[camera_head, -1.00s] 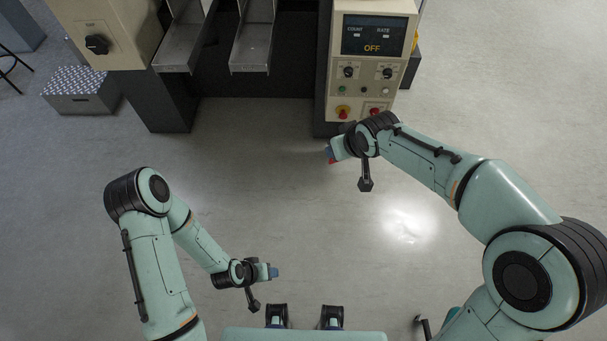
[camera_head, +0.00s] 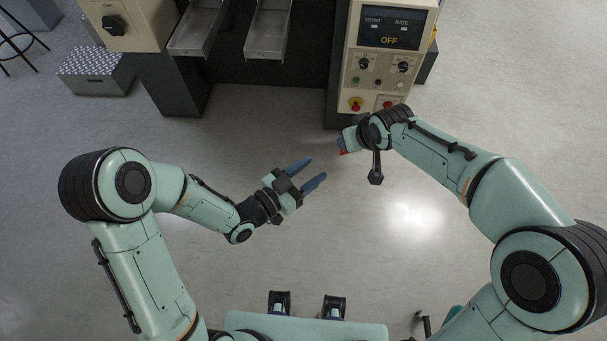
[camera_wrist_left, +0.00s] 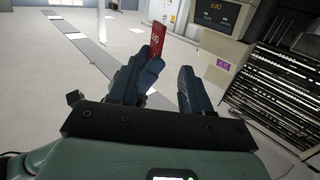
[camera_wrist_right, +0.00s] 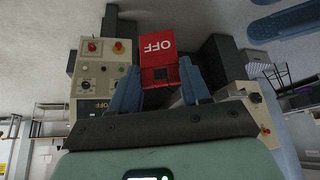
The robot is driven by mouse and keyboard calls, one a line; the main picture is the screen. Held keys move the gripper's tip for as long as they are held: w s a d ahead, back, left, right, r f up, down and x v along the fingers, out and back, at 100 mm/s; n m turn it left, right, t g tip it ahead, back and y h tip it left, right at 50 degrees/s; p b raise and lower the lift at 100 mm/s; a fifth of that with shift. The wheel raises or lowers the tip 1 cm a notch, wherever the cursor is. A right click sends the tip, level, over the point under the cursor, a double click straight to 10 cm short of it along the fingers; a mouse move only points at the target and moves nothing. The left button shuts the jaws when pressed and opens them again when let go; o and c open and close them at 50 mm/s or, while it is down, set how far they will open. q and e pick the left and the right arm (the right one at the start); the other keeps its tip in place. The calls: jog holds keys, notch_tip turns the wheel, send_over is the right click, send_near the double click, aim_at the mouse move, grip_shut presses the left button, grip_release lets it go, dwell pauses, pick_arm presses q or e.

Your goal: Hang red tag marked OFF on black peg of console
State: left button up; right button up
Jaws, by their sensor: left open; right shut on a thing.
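The red tag (camera_wrist_right: 155,48) shows its white OFF lettering, upside down, in the right wrist view. My right gripper (camera_wrist_right: 158,68) is shut on it and holds it in the air in front of the console (camera_head: 349,95). In the head view only a small red bit of the tag (camera_head: 341,152) shows below the right fingers. My left gripper (camera_head: 316,168) is open and empty, a little left of and below the right gripper. In the left wrist view the tag (camera_wrist_left: 158,38) appears beyond one left finger. I cannot make out the black peg in any view.
The console has a screen (camera_head: 389,28) reading OFF, knobs and red buttons. Two metal chutes (camera_head: 268,30) and a beige cabinet (camera_head: 125,22) stand left of it. A patterned step box (camera_head: 95,70) is at the far left. The floor between is clear.

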pick_arm(q)
jog(key=x, duration=1)
jog(key=shift+w+d, duration=0.15)
jog(key=shift+f, duration=0.1)
grip_shut()
pick_arm(e)
jog(key=o, duration=1.1)
